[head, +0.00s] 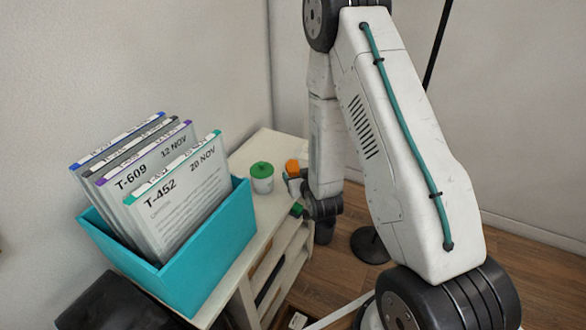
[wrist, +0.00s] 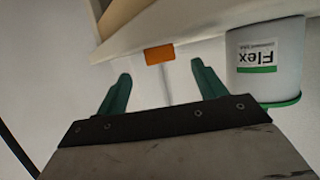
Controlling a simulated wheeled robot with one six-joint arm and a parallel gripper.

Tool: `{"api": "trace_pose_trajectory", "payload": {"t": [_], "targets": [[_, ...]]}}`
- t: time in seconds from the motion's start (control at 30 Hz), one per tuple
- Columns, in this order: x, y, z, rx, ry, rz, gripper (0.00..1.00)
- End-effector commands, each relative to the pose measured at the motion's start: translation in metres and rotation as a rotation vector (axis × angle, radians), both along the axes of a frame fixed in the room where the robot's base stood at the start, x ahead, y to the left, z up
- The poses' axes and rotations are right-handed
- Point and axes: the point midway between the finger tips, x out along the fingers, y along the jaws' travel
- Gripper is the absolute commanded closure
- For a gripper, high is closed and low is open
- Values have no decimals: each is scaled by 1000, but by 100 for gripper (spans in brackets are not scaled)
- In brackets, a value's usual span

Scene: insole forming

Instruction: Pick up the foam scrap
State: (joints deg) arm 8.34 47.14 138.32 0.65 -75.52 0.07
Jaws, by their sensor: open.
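A small orange block (head: 292,168), which looks like the foam scrap, is at the far right part of the cream bench top, beside a white jar. The block also shows in the wrist view (wrist: 159,54), centred just beyond the gap between my fingertips. My gripper (wrist: 160,75) is open, with its two green fingers spread and nothing between them. In the head view my gripper (head: 293,195) is at the bench's right edge, close to the block.
A teal box (head: 205,262) of file folders fills the bench's near end. A dark stand base (head: 370,246) is on the floor.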

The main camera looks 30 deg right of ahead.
Motion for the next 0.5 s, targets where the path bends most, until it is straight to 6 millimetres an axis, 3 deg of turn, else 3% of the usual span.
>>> {"api": "trace_pose_trajectory", "payload": {"t": [0.33,0.5], "targets": [[45,-9,-14,0,0,0,30],[56,-11,-19,0,2,0,30]]}}
